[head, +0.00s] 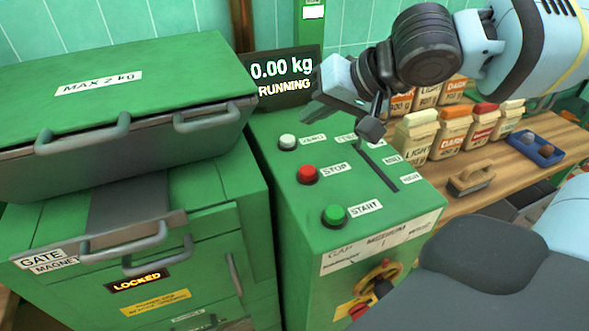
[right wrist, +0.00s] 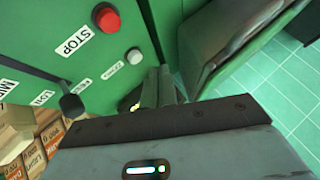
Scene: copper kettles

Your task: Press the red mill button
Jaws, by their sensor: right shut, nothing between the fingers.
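The red STOP button (head: 307,174) sits on the sloped green control panel (head: 270,215), between a white button (head: 287,142) above and a green START button (head: 334,215) below. The red button also shows in the right wrist view (right wrist: 107,17), at the top, with the white one (right wrist: 134,55) nearer the fingers. My right gripper (head: 322,104) is shut and empty, over the panel's back part, up and right of the red button and apart from it. Its fingers (right wrist: 158,82) show in the right wrist view. My left gripper is not in view.
A black slider knob (head: 370,129) stands close to my right gripper. A display (head: 285,78) behind reads 0.00 kg RUNNING. A green lidded machine (head: 120,110) with handles is at left. Paper bags (head: 450,132) and a brush (head: 471,178) are on the wooden bench at right.

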